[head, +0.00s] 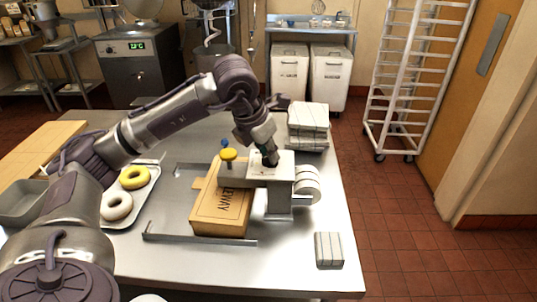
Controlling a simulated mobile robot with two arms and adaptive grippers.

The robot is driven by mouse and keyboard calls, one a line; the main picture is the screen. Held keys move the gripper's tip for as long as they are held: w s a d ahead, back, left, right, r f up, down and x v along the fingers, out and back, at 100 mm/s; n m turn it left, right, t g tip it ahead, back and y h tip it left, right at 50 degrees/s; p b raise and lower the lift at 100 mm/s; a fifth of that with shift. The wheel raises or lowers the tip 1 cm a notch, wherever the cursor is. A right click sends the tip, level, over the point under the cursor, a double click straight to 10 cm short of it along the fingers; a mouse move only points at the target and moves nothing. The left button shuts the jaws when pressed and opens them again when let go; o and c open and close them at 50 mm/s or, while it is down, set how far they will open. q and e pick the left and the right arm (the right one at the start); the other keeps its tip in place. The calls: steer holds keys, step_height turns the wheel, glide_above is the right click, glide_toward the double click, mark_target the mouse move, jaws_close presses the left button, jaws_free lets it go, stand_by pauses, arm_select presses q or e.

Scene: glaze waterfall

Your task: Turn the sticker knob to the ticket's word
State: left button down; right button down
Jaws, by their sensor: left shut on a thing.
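A pale sticker machine (280,205) stands on the steel table, its arm reaching over a brown box (220,212) with partly readable dark lettering. My left gripper (270,160) points down onto the light plate on top of the machine. It is shut on what appears to be the sticker knob; the fingers hide the knob, so its setting cannot be read. A yellow-topped post (229,155) and a blue-topped post (225,143) stand just left of the plate. I cannot make out the ticket or its word. My right gripper is not in view.
A tray (137,205) with a yellow donut (134,178) and a pale donut (116,206) lies at left. Stacked pale boxes (308,124) stand behind the machine, and a small striped block (329,250) lies at front right. Metal rails (200,239) flank the box.

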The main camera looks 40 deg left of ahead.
arm_select(q)
steer(key=shift+n, duration=0.3)
steer(key=c, duration=1.2)
jaws_free()
steer(key=v, duration=1.2)
steer(key=shift+d, duration=0.1)
